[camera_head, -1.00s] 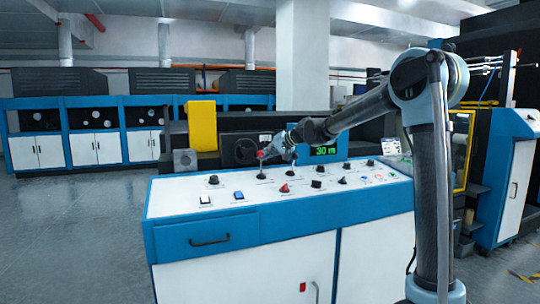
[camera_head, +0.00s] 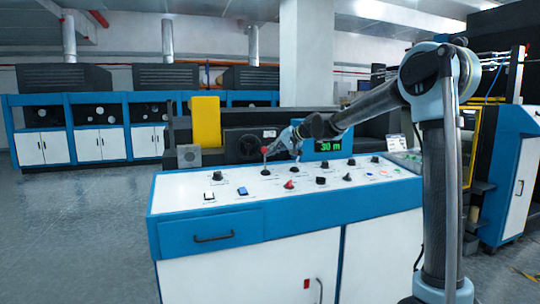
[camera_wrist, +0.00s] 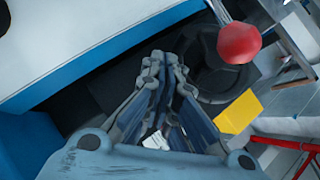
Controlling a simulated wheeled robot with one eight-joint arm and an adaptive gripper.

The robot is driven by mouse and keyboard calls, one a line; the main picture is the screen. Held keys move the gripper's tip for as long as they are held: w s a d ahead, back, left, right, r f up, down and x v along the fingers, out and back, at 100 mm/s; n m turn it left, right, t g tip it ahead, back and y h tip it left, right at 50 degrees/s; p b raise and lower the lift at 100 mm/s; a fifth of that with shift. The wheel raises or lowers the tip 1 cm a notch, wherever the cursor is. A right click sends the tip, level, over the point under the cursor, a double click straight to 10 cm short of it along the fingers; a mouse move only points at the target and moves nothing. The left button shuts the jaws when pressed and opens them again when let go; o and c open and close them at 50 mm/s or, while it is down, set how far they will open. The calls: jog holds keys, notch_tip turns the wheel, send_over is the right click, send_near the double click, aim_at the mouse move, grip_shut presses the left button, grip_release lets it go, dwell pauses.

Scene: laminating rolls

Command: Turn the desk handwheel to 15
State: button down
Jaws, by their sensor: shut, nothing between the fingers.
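The control desk (camera_head: 170,195) has a blue-edged white top with several knobs and switches. I cannot clearly single out its handwheel. A lever with a red ball (camera_head: 264,150) stands at its back edge; the red ball is large in the wrist view (camera_wrist: 238,43). A dark round wheel-like part (camera_head: 249,147) sits on the black machine behind, and a dark ring shows below the ball in the wrist view (camera_wrist: 208,82). My gripper (camera_head: 274,147) is shut and empty, close beside the red ball; its fingers (camera_wrist: 165,68) are together in the wrist view. Contact is unclear.
A green display (camera_head: 330,146) at the desk's back reads 30 m. A yellow panel (camera_head: 206,121) stands behind the desk. Black, red and blue controls lie across the desk top, including a red knob (camera_head: 289,184). Open floor (camera_head: 70,230) lies to the left.

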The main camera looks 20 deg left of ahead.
jog(key=d, duration=0.1)
jog(key=w+d+r, duration=0.1)
jog(key=shift+w+d+r, duration=0.15)
jog(key=shift+d+r, duration=0.15)
jog(key=d+f+v, duration=0.1)
jog(key=v, duration=0.8)
jog(key=s+a+f+m+t+y, duration=0.1)
jog(key=s+a+f+m+t, duration=0.35)
jog(key=s+t, duration=0.25)
jog(key=shift+m, duration=0.35)
jog(key=shift+x, duration=4.7)
jog(key=shift+s+a, duration=0.1)
